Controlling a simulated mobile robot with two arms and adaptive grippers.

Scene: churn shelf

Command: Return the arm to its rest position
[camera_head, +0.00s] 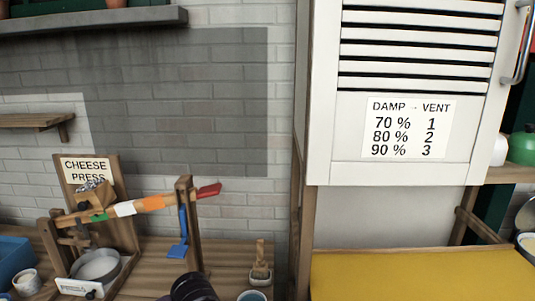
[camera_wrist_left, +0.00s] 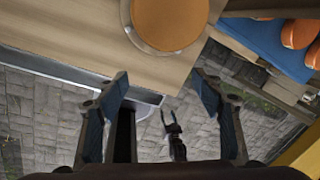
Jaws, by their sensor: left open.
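My left gripper (camera_wrist_left: 160,78) is open in the left wrist view. Its two fingers stand wide apart with nothing between them, over the edge of a wooden tabletop (camera_wrist_left: 90,28) and a grey paved floor (camera_wrist_left: 45,115). In the head view neither gripper can be made out. A dark rounded shape (camera_head: 192,288) at the bottom edge there may be part of my arm.
A louvred cabinet (camera_head: 405,100) hangs above a yellow surface (camera_head: 420,275). In the wrist view, a round orange cheese (camera_wrist_left: 170,22) and a blue tray (camera_wrist_left: 262,38) are near the top.

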